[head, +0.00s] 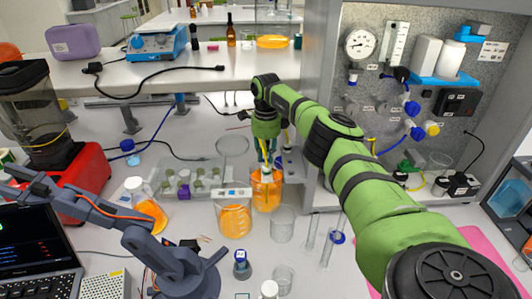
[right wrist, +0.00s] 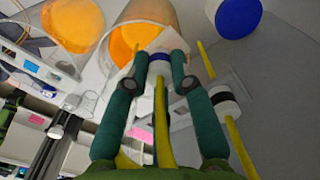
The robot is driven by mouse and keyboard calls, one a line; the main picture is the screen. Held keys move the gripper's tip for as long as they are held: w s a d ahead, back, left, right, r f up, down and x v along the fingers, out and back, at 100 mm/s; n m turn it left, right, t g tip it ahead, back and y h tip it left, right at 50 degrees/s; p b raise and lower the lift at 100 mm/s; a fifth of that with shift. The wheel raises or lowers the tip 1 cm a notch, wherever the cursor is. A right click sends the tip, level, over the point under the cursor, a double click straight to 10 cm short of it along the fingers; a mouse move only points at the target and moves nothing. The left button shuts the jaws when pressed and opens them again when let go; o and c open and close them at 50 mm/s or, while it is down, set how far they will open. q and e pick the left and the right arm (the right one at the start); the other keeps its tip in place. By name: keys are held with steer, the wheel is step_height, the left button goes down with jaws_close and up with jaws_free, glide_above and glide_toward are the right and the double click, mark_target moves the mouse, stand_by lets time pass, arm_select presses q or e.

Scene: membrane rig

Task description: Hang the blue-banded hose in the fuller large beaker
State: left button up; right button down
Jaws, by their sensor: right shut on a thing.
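My right gripper (head: 266,163) is over the rear large beaker (head: 267,200) of orange liquid, whose level looks higher than in the front large beaker (head: 234,220). In the right wrist view, the right gripper (right wrist: 159,60) is shut on the yellow hose at its blue band (right wrist: 158,57). A pale piece beyond the band overlaps the mouth of a beaker with orange liquid (right wrist: 125,42); whether the hose end is inside cannot be told. Another yellow hose with a white, dark-banded collar (right wrist: 222,97) lies to the right there. My left gripper is not in view.
An empty glass beaker (head: 283,224) stands right of the front beaker. A flask of orange liquid (head: 146,208) and a tray of vials (head: 190,178) are on the left. A grey-blue small arm (head: 160,255) occupies the front left. The gauge panel (head: 410,90) rises on the right.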

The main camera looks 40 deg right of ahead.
steer(key=shift+f, duration=0.15)
stand_by(0.5)
steer(key=c, duration=1)
jaws_free()
step_height(320, 180, up, 12)
